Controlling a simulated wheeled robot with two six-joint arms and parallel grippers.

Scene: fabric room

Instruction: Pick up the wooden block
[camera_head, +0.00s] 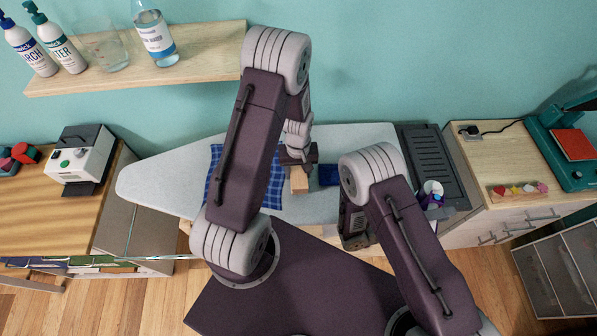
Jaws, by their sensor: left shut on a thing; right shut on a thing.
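The pale wooden block (299,184) is on or just above the light grey ironing board (160,187), near its middle. My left gripper (298,172) points down from above and is shut on the far end of the block. The block's near part shows; I cannot tell whether its underside touches the board. My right gripper (355,236) hangs by the board's near edge, mostly hidden under its own arm. Its fingertips and anything between them are not clear.
A blue checked cloth (213,188) lies left of the block, partly behind my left arm. A dark blue folded piece (329,175) lies close on its right. A wooden shelf (205,65) with bottles hangs above.

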